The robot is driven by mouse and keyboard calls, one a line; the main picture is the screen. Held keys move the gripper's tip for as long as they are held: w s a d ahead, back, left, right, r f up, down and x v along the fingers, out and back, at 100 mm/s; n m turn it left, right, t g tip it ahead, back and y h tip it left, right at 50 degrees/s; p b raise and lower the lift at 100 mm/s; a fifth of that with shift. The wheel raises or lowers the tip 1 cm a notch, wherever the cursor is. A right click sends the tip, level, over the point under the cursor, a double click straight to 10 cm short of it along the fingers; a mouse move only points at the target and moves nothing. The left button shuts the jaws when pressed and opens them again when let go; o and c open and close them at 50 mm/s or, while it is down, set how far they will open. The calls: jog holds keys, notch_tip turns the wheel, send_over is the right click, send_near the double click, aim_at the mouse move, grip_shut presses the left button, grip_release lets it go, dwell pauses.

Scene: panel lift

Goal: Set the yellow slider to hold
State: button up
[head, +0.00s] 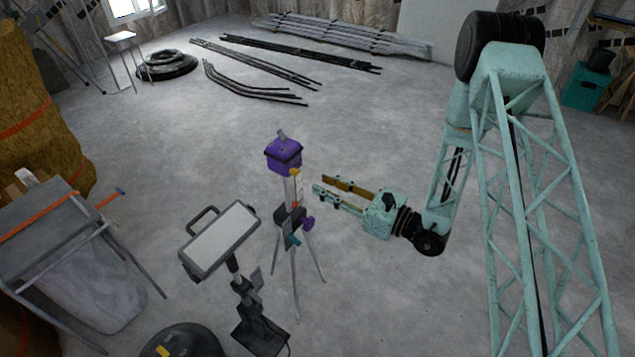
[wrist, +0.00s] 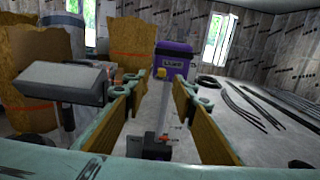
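A purple box (head: 284,158) stands on a tripod in the middle of the head view; it also shows in the wrist view (wrist: 177,64). A small yellow piece, apparently the yellow slider (head: 296,173), sits at the box's lower edge by the upright post; in the wrist view it is the yellow spot (wrist: 161,73). No hold marking is legible. My gripper (head: 319,189) is just right of the post, its fingers pointing at it and spread apart. In the wrist view the open fingers (wrist: 157,84) frame the slider and post, with nothing between them at the tips.
A lamp with a flat pale panel (head: 222,240) stands left of the tripod. A grey table (head: 45,225) is at the left.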

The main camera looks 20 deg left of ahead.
jog(key=shift+v, duration=1)
